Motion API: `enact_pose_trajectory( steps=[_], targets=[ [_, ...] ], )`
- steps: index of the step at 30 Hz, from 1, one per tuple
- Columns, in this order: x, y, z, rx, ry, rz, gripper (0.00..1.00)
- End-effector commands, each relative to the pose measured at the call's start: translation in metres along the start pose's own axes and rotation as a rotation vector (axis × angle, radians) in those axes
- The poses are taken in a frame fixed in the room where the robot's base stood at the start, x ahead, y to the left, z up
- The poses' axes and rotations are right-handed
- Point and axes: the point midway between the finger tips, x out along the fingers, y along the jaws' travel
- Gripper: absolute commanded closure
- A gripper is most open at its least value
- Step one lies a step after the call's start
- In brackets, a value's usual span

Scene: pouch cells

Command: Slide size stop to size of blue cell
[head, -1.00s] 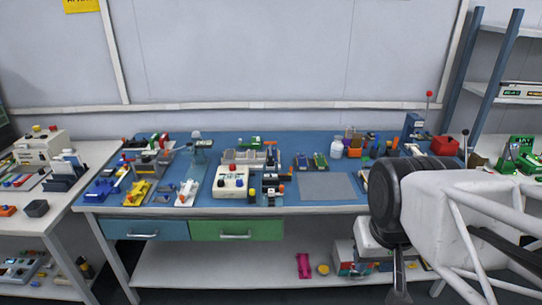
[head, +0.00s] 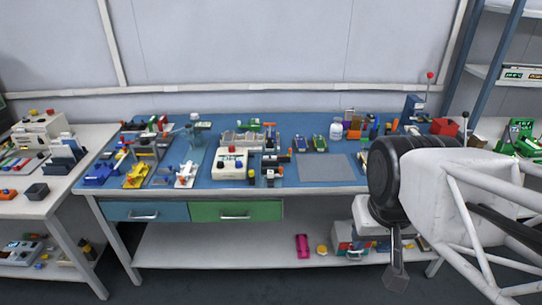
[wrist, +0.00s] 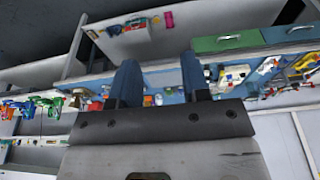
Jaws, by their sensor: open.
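My gripper (wrist: 161,84) shows in the wrist view with two blue-grey fingers apart and nothing between them. In the head view, the arm end (head: 396,276) hangs in front of the bench at the right, low beside the lower shelf. Two small cell-like pieces, one dark blue (head: 300,144) and one green and blue (head: 319,144), lie mid-bench behind the grey mat. I cannot tell whether either is the blue cell. A small fixture with black and orange parts (head: 270,167) stands beside the white box. The size stop is too small to identify. My gripper touches none of these.
The blue-topped bench (head: 225,122) is crowded on its left and back right. The grey mat (head: 325,169) is bare. A white box with buttons (head: 231,163) stands mid-bench. Blue and green drawers (head: 236,211) sit below the front edge. A side table (head: 57,206) stands left.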

Motion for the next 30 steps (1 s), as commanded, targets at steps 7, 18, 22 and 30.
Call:
enact_pose_trajectory(
  steps=[7,18,22,30],
  targets=[
    [0.0,0.0,0.0,0.0,0.0,0.0,0.57],
    [0.0,-0.001,-0.005,-0.005,-0.002,0.0,0.54],
    [-0.001,-0.002,-0.017,-0.018,-0.007,-0.001,0.54],
    [-0.001,-0.007,-0.064,-0.075,-0.027,-0.005,0.54]
  ],
)
